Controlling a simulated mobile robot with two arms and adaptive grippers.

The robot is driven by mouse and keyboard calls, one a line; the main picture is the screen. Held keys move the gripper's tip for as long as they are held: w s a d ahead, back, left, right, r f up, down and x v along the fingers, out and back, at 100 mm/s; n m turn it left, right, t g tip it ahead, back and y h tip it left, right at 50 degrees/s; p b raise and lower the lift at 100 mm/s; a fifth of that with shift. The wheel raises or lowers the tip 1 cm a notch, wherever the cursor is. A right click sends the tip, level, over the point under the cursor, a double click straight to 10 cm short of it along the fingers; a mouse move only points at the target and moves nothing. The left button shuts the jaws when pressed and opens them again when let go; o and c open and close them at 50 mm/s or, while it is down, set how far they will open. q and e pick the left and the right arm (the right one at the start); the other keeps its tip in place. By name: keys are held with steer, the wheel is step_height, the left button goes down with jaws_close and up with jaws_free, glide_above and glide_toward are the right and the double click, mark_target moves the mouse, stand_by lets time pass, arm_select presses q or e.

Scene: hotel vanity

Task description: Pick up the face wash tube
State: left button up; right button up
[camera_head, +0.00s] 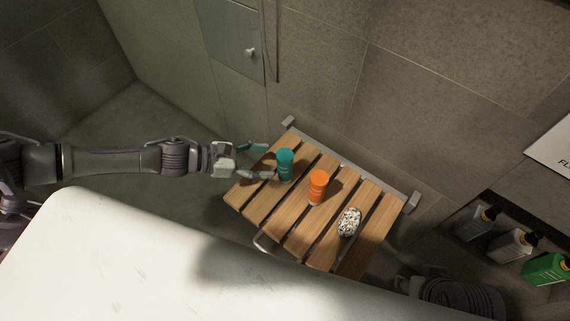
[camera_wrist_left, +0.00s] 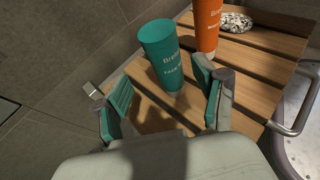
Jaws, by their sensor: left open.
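A teal tube (camera_head: 285,164) stands upright on the left part of a wooden slatted seat (camera_head: 260,205). An orange tube (camera_head: 318,187) stands to its right. My left gripper (camera_head: 268,161) is open and empty at the left of the teal tube. In the left wrist view, the teal tube (camera_wrist_left: 163,50) stands ahead of the open fingers (camera_wrist_left: 162,85), near the right one; I cannot tell whether they touch. The orange tube (camera_wrist_left: 207,25) is farther back. My right gripper is not visible.
A speckled oval object (camera_head: 349,222) lies right of the orange tube. A white counter (camera_head: 130,260) fills the lower left. Several pump bottles (camera_head: 512,245) stand in a recess at the right. A tiled wall rises behind the seat. Part of my right arm shows at the lower right.

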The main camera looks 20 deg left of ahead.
mark_target(285, 165)
arm_select(q)
steer(key=shift+s+f+b+x, duration=0.1)
steer(key=shift+b+x, duration=0.1)
steer(key=shift+x, duration=0.85)
steer(key=shift+s+f+b+x, duration=0.1)
steer(key=shift+s+b+x, duration=0.05)
steer(key=shift+x, duration=0.9)
steer(key=shift+s+f+b+x, duration=0.1)
steer(key=shift+b+x, duration=0.1)
steer(key=shift+x, duration=0.85)
steer(key=shift+c, duration=0.4)
steer(key=c, duration=1.3)
steer(key=shift+o, duration=0.2)
steer(key=shift+r, duration=0.15)
